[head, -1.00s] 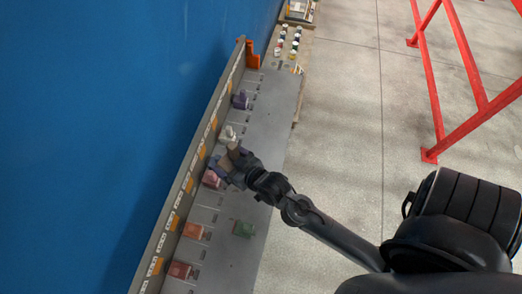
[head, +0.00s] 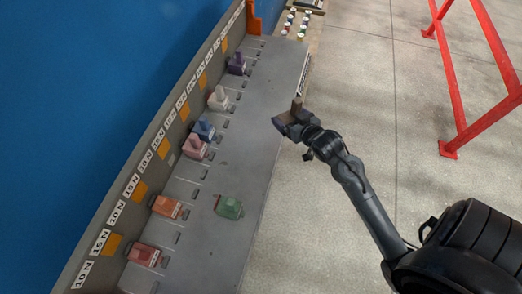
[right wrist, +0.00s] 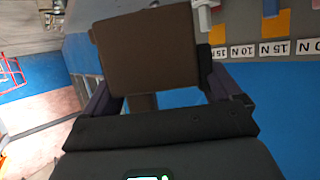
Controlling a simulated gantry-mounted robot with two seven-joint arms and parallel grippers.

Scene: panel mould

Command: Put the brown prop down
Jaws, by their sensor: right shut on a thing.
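The brown prop (head: 297,105) is held in my right gripper (head: 289,120) by the right edge of the grey panel (head: 240,165) in the head view. In the right wrist view the brown prop (right wrist: 148,50) shows a broad flat brown face between the two dark fingers of my right gripper (right wrist: 165,95). The gripper is shut on it. I cannot tell exactly how high it is above the panel. My left gripper is not in view.
Purple (head: 237,65), white (head: 218,98), blue (head: 204,129), pink (head: 194,147), orange (head: 167,206) and red (head: 145,254) props line the labelled wall. A green prop (head: 229,207) stands mid-panel. Red framing (head: 450,80) rises at right. The panel's right side is largely clear.

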